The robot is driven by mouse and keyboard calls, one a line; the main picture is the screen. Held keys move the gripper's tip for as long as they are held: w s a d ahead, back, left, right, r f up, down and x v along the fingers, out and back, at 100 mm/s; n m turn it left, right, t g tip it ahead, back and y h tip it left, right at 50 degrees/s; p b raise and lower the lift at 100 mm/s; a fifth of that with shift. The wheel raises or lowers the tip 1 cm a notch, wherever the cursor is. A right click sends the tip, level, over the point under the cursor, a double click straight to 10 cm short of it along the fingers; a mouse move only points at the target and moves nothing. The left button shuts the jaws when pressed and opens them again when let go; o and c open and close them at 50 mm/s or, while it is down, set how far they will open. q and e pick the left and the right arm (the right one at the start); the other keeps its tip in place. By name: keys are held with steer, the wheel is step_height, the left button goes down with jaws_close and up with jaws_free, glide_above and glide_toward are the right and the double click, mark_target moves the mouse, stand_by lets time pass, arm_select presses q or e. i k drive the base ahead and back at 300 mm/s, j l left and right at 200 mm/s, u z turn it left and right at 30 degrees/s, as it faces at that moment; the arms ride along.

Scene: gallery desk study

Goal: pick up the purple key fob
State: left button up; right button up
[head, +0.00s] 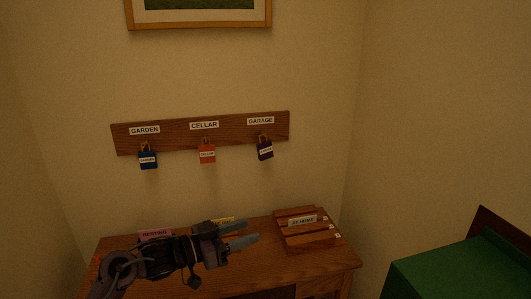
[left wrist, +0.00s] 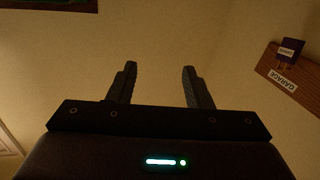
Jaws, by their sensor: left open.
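The purple key fob (head: 265,153) hangs from a hook under the GARAGE label, at the right end of the wooden key rack (head: 180,135) on the wall. It also shows at the upper right of the left wrist view (left wrist: 290,50), where it appears upside down. My left gripper (head: 248,241) is open and empty. In the head view it is over the desk, below the fob and well apart from it. Its two fingers (left wrist: 158,85) stand apart in the left wrist view with only wall behind them. My right gripper is not in view.
A blue fob (head: 148,160) hangs under GARDEN and a red fob (head: 207,154) under CELLAR. The wooden desk (head: 342,262) bears a slotted AT HOME rack (head: 305,238) and a pink label (head: 155,233). A green object (head: 460,270) stands at right. The wall below the rack is bare.

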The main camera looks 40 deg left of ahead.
mark_target(264, 151)
steer(key=i+j, duration=1.2)
steer(key=j, duration=0.2)
